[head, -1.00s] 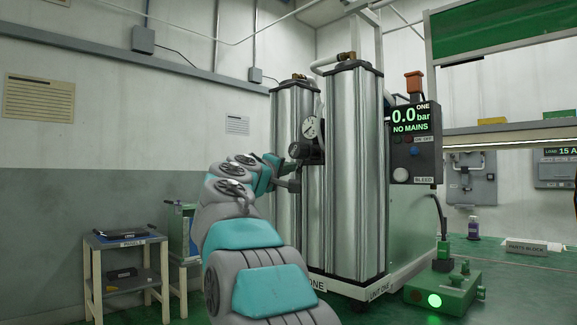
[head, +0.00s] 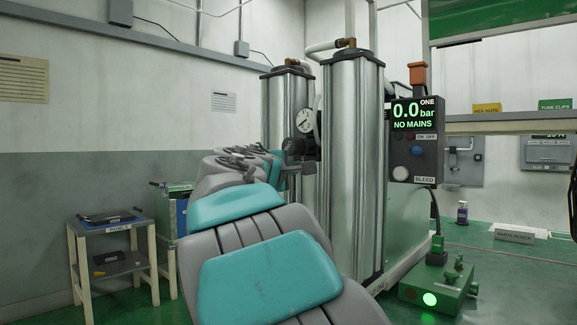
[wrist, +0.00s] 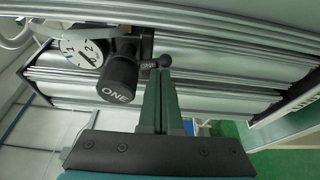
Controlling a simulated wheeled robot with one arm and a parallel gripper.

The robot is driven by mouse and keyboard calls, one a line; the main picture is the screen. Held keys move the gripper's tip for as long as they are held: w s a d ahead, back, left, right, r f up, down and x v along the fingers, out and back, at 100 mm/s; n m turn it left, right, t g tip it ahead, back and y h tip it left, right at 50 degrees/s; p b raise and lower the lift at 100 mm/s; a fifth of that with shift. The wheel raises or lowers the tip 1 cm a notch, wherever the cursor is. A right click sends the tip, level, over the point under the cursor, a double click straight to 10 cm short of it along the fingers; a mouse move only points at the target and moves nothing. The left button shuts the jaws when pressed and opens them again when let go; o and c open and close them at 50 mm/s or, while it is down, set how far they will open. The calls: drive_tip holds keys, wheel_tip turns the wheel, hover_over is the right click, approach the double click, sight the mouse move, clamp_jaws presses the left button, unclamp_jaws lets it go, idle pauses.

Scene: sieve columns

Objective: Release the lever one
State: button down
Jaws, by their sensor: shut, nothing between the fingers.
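In the wrist view, my gripper (wrist: 160,76) is shut, with its dark fingers together and nothing between them. A small black ball end (wrist: 165,61), apparently the lever, shows right at the fingertips beside a small "ONE" label (wrist: 148,67); I cannot tell whether they touch. To its left is a black round knob marked ONE (wrist: 118,82). A pressure gauge (wrist: 80,50) sits farther left; in the head view the gauge (head: 305,121) is between two silver columns (head: 350,170). In the head view my arm hides most of the gripper and the lever.
A control box (head: 414,140) reads "ONE 0.0 bar NO MAINS". A green box with a lit green lamp (head: 430,298) stands on the floor at the right. A small side table (head: 107,226) stands at the left. A bench (head: 500,122) is behind at the right.

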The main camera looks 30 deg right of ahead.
idle(0.3)
drive_tip(key=s+a+b, duration=0.1)
drive_tip(key=s+a, duration=0.3)
drive_tip(key=a, duration=0.6)
drive_tip(key=shift+a, duration=0.4)
drive_tip(key=shift+s, duration=0.1)
